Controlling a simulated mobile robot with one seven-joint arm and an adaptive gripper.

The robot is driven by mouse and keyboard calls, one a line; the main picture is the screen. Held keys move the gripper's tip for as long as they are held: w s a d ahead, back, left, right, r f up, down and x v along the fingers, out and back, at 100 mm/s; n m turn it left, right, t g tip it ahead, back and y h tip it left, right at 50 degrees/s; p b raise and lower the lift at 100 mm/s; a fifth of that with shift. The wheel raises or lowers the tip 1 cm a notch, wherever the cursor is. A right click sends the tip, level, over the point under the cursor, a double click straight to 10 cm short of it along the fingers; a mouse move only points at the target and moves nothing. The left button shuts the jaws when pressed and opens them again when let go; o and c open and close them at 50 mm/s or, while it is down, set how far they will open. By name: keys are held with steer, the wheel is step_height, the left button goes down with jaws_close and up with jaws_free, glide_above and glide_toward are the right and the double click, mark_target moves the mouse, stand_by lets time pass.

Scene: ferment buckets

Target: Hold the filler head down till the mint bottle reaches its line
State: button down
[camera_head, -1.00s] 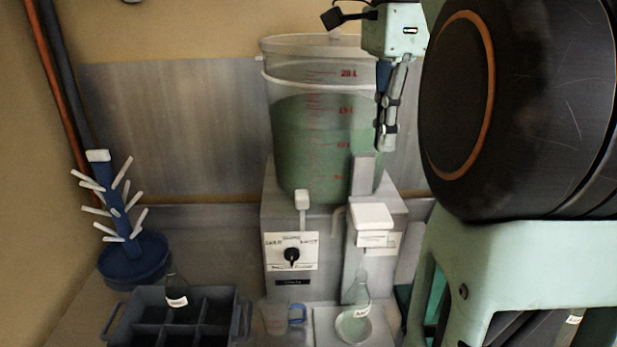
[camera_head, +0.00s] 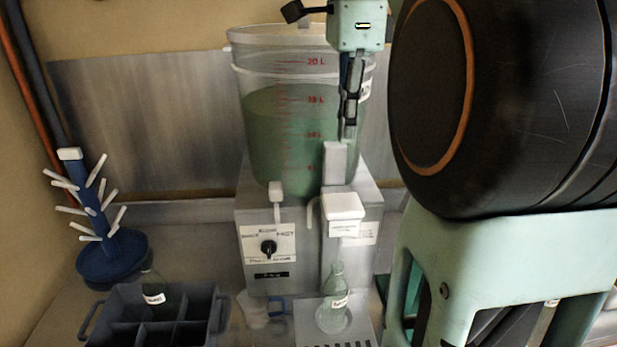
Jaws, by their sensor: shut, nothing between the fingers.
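A clear, greenish bottle (camera_head: 334,300) with a white label stands upright on the drip tray below the filler head; the label's text and any fill line are too small to read. The white filler head (camera_head: 343,206) sticks out at the front of the grey filler machine (camera_head: 265,215). My gripper (camera_head: 348,136) is shut and empty, pointing down above the filler head, with a gap between them. In this view it overlaps the right side of the bucket. I cannot tell whether liquid is flowing into the bottle.
A clear bucket (camera_head: 280,130) of green liquid stands on the machine. A selector knob (camera_head: 268,248) is on its front. A small jug (camera_head: 252,308), a dark crate (camera_head: 125,325) holding a labelled bottle (camera_head: 154,290), and a blue bottle tree (camera_head: 92,205) are at left.

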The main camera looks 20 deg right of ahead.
glide_above(340, 232)
steer(key=w+d, duration=0.1)
steer(key=w, duration=0.1)
step_height(340, 232, down, 12)
steer(key=shift+d+r, duration=0.1)
steer(key=shift+r, duration=0.1)
steer(key=shift+b, duration=0.3)
step_height(340, 232, down, 9)
steer(key=b, duration=0.5)
steer(key=shift+s+f+b, duration=0.1)
steer(key=shift+f+b, duration=0.1)
steer(key=shift+b, duration=0.1)
stand_by(5.4)
